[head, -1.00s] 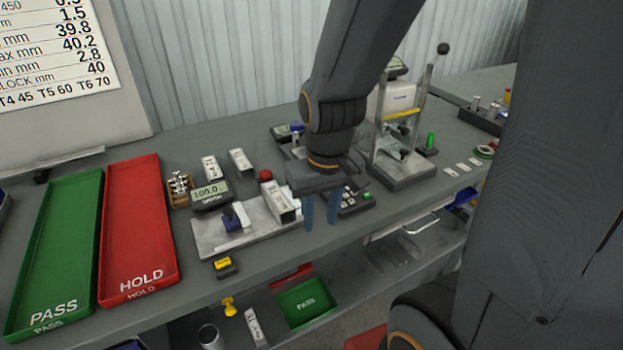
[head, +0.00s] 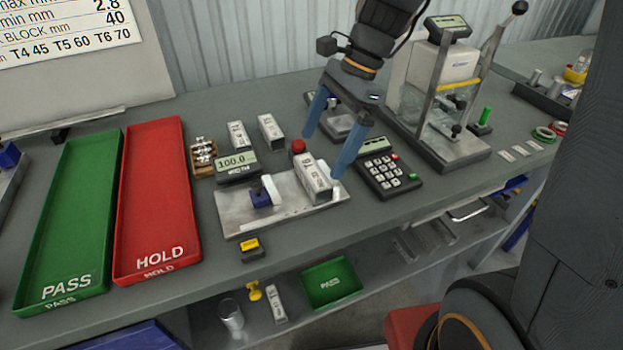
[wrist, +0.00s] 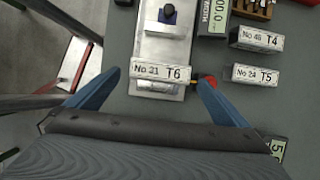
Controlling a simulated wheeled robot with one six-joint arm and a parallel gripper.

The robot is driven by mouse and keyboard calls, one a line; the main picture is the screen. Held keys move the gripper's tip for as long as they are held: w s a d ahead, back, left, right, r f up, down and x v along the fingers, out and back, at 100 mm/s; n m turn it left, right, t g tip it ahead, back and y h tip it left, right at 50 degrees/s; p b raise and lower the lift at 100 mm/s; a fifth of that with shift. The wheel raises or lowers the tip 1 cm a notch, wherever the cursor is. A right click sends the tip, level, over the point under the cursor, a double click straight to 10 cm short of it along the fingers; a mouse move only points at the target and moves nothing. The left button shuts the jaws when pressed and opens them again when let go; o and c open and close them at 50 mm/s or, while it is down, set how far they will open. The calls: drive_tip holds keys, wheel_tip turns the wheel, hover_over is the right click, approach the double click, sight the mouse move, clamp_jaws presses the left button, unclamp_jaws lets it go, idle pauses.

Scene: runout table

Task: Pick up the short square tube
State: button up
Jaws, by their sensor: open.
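A white-grey square tube marked T6 (head: 312,178) lies on the metal plate of the gauge stand (head: 240,208). In the wrist view its labelled side (wrist: 160,73) shows between my fingertips. My gripper (head: 322,156) is open, with its two blue fingers spread at either end of the T6 tube; I cannot tell whether they touch it. The gripper also shows in the wrist view (wrist: 159,78). Two more square tubes lie behind the stand, T4 (head: 238,135) and T5 (head: 270,128); they read clearly in the wrist view.
A red button (head: 298,146) stands close behind the T6 tube. A keypad (head: 388,174) is to its right, and a lever press (head: 450,90) further right. The red HOLD tray (head: 155,200) and green PASS tray (head: 68,220) lie left. Another tube (head: 276,303) is on the lower shelf.

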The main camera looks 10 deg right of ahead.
sight(312, 171)
drive_tip(key=p+x, duration=0.1)
drive_tip(key=x, duration=0.6)
drive_tip(key=shift+f, duration=0.25)
drive_tip(key=shift+w+r, duration=0.1)
drive_tip(key=c, duration=0.9)
